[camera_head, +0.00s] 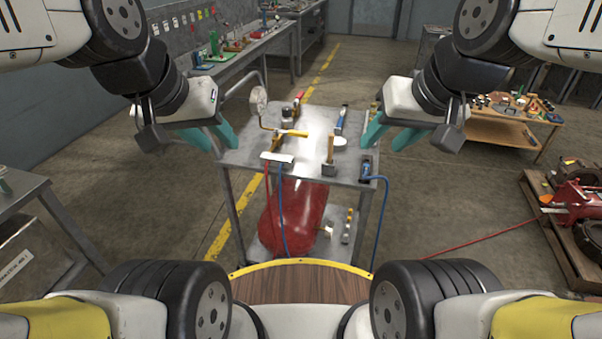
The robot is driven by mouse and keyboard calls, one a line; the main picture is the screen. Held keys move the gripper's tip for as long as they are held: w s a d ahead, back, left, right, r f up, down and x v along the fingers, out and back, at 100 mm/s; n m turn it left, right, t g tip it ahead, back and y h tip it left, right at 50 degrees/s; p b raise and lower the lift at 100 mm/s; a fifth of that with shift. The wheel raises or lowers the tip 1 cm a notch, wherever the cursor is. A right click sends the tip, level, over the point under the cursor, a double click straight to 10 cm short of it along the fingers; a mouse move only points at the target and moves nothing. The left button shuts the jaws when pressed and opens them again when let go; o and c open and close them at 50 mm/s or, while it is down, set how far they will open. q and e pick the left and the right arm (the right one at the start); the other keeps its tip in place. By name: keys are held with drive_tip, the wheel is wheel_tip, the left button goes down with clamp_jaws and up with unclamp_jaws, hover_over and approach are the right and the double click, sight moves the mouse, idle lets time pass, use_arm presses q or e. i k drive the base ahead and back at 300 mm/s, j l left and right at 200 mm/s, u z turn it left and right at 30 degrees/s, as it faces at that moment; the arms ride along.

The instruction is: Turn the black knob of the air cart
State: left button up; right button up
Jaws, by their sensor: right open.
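The air cart (240,158) stands straight ahead in the middle of the view, a grey metal cart with a red tank (290,215) on its lower shelf. Several small fittings and tools stand on its top. A small dark part (287,115) sits toward the back of the top; I cannot tell whether it is the black knob. My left gripper (223,149) has teal fingers spread apart and empty, at the cart's left edge. My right gripper (381,148) is open and empty at the cart's right edge. Neither gripper visibly holds anything.
Red and blue hoses hang from the cart, and a round gauge-like disc (258,100) rises at its left. A workbench (255,45) runs along the back left. A wooden table (505,132) and a pallet (552,220) with red machinery stand right.

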sight(287, 111)
drive_tip(key=l+u, duration=0.25)
drive_tip(key=u, duration=0.25)
drive_tip(key=i+l+u, duration=0.1)
drive_tip(key=l+u, duration=0.15)
drive_tip(key=u, duration=0.25)
drive_tip(key=l+u, duration=0.1)
drive_tip(key=l, duration=0.4)
drive_tip(key=k+l+u, duration=0.15)
drive_tip(key=l, duration=0.3)
drive_tip(key=l+u, duration=0.1)
drive_tip(key=l, duration=0.4)
drive_tip(key=k+l+u, duration=0.15)
drive_tip(key=l, duration=0.3)
drive_tip(key=k+l, duration=0.1)
drive_tip(key=l, duration=0.45)
drive_tip(key=k, duration=0.05)
